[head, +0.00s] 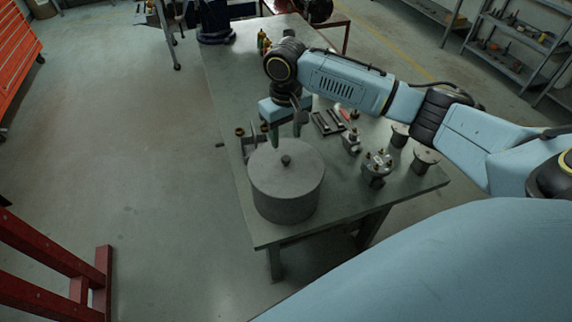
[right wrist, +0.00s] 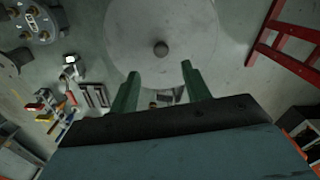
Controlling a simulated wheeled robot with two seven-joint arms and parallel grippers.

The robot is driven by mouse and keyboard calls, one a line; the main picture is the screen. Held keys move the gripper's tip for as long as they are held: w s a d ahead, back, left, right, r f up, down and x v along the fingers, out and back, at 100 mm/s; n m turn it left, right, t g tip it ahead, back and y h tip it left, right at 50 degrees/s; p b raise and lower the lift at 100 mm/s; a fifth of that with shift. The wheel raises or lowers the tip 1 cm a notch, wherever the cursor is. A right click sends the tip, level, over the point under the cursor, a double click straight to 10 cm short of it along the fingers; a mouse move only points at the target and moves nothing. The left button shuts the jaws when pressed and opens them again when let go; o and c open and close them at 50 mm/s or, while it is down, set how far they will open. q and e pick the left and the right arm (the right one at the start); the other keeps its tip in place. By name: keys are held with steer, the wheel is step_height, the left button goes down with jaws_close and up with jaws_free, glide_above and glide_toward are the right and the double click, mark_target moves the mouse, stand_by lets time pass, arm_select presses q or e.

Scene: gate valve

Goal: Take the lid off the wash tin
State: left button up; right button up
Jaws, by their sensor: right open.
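The wash tin (head: 287,190) is a grey round tin standing upright near the front left corner of the table. Its lid (head: 268,172) is on it, flat, with a small dark knob (head: 286,160) in the middle. The lid also shows in the right wrist view (right wrist: 190,25), with the knob (right wrist: 161,49) beyond the fingertips. My right gripper (head: 286,132) is open and empty, just behind the tin, with its green fingers pointing down. In the right wrist view its two fingers (right wrist: 160,82) stand apart with the knob between their lines, not touching it. My left gripper is not in view.
The grey table (head: 225,90) carries metal valve parts (head: 377,168) and dark flanged pieces (head: 425,160) right of the tin. Small tools (head: 328,122) lie behind. Brass-topped fittings (head: 241,133) stand close behind the tin. A red frame (head: 60,255) stands on the floor at left.

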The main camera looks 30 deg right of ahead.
mark_target(286, 158)
steer(key=f, duration=0.7)
steer(key=shift+s+a+f, duration=0.15)
steer(key=shift+s+f, duration=0.05)
steer(key=shift+f, duration=0.05)
steer(key=shift+c, duration=0.2)
jaws_close()
